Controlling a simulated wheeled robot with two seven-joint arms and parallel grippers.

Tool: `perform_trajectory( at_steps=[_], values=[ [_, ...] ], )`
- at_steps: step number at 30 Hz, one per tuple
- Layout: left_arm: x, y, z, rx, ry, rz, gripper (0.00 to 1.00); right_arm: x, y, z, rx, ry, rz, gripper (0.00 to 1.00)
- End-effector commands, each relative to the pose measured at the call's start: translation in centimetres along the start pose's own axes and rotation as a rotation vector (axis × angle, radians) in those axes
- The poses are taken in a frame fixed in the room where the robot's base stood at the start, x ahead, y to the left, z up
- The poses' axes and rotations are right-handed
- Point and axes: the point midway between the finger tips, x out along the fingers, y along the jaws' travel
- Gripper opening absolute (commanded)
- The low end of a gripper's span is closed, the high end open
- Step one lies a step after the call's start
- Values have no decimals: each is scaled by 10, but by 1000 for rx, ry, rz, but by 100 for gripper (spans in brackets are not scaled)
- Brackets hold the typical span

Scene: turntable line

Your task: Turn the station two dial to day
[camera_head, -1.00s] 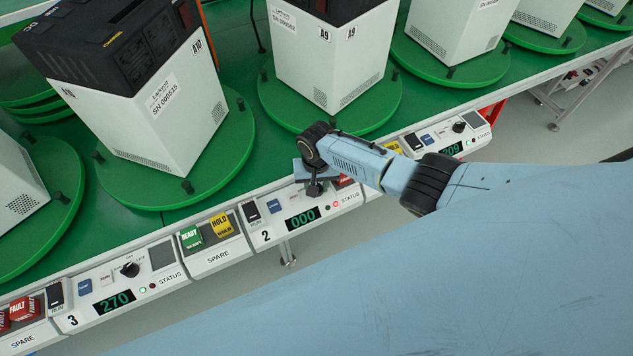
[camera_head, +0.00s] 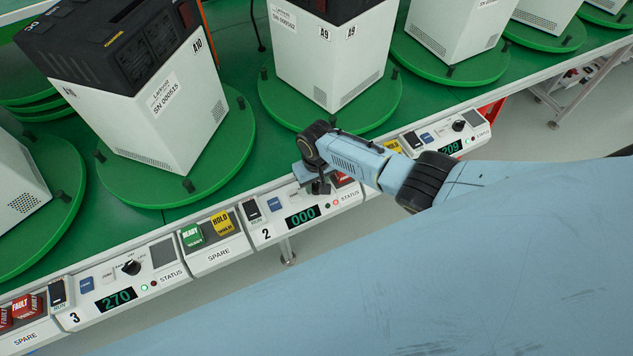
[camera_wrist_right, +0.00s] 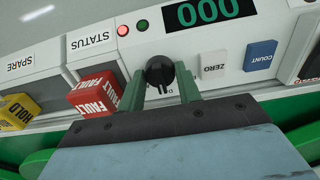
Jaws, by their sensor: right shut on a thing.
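The station two panel (camera_head: 262,237) carries a "2" label and a green "000" display (camera_head: 302,215), which also shows in the wrist view (camera_wrist_right: 208,10). Its black dial (camera_wrist_right: 160,72) shows in the wrist view, between the two green fingers of my right gripper (camera_wrist_right: 161,88). The gripper is shut on the dial knob. In the head view my right gripper (camera_head: 318,187) covers the dial. The dial's markings are mostly hidden, so I cannot read its setting. My left gripper is not in view.
ZERO (camera_wrist_right: 213,66) and COUNT (camera_wrist_right: 260,55) buttons sit on one side of the dial, a red FAULT button (camera_wrist_right: 95,95) on the other. The red status light (camera_wrist_right: 123,29) is lit. Green turntables (camera_head: 240,140) with white units stand behind the panels.

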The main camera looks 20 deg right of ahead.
Motion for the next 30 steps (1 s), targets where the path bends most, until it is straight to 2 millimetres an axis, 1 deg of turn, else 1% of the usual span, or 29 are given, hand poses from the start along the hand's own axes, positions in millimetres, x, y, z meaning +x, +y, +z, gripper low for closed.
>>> perform_trajectory(
  at_steps=[4, 5, 9, 17, 20, 23, 30],
  values=[
    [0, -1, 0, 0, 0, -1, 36, 2, -1, 2, 1, -6, -1, 11],
    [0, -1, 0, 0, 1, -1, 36, 2, -1, 2, 1, -6, -1, 38],
    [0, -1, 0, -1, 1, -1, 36, 1, 0, 2, 1, -4, -1, 56],
    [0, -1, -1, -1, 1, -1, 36, 0, 0, 0, 2, -1, 0, 56],
    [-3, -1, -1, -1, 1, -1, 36, -4, 0, 0, 2, -1, -1, 56],
    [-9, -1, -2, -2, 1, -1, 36, -16, 0, 0, 2, 1, -1, 56],
    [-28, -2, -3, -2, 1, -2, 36, -65, 0, 0, 1, 2, -1, 56]
  ],
)
